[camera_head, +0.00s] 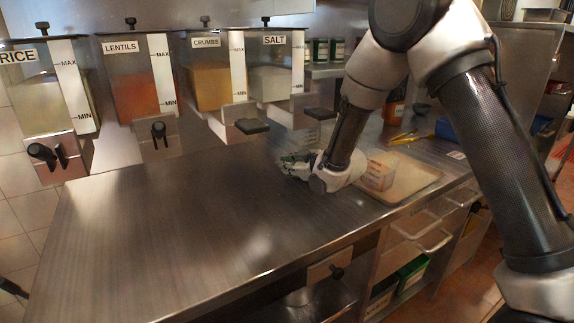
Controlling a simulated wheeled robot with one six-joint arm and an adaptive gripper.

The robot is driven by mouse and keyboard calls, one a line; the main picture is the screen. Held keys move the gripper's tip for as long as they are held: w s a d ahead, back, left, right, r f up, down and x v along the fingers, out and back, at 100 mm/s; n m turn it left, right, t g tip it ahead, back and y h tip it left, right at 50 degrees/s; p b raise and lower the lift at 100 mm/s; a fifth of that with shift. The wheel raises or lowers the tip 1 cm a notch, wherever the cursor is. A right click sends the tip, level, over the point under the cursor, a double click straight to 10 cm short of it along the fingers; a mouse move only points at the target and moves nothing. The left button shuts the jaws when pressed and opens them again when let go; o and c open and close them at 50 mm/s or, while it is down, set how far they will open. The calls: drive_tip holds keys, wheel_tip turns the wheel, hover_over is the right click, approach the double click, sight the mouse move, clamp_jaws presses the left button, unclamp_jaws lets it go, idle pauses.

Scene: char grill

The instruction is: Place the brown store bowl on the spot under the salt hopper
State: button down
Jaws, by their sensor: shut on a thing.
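The salt hopper (273,82) is the rightmost of the wall hoppers, labelled SALT and partly filled with pale contents. A black-handled outlet (319,113) sits low on its right side. My gripper (294,163) is low over the steel counter, below and slightly right of the salt hopper. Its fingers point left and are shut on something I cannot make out. I cannot clearly identify the brown store bowl; the gripper and wrist cover that area. The spot under the hopper is also not distinguishable.
The steel counter (190,215) is clear at left and front. A pale board (412,178) with a boxy item (378,172) lies right of my wrist. Rice (40,100), lentils (135,85) and crumbs (210,82) hoppers overhang the back edge. Jars (328,50) stand behind.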

drive_tip(key=shift+f, duration=0.1)
drive_tip(key=c, duration=1.5)
unclamp_jaws()
drive_tip(key=shift+o, duration=0.2)
drive_tip(key=s+d+r+m+h, duration=0.3)
drive_tip(key=s+d+r, duration=0.2)
drive_tip(key=d, duration=0.5)
drive_tip(key=s+d+r+m+g+h, duration=0.15)
drive_tip(key=s+d+r, duration=0.3)
drive_tip(key=d, duration=0.65)
drive_tip(key=s+d+r+m+t+h, duration=0.1)
drive_tip(key=s+d+r+m+h, duration=0.2)
drive_tip(key=s+d+r, duration=0.5)
drive_tip(key=s+d+m+g, duration=0.1)
drive_tip(key=s+d+m, duration=0.1)
drive_tip(key=s+d, duration=0.2)
drive_tip(key=s+d+m+g+h, duration=0.1)
drive_tip(key=s+d+m+g, duration=0.1)
drive_tip(key=s, duration=0.8)
drive_tip(key=s+d+f+m+g+h, duration=0.1)
drive_tip(key=s+d+m+g, duration=0.1)
drive_tip(key=s+d, duration=0.3)
drive_tip(key=shift+s+d, duration=0.3)
drive_tip(key=shift+s, duration=0.95)
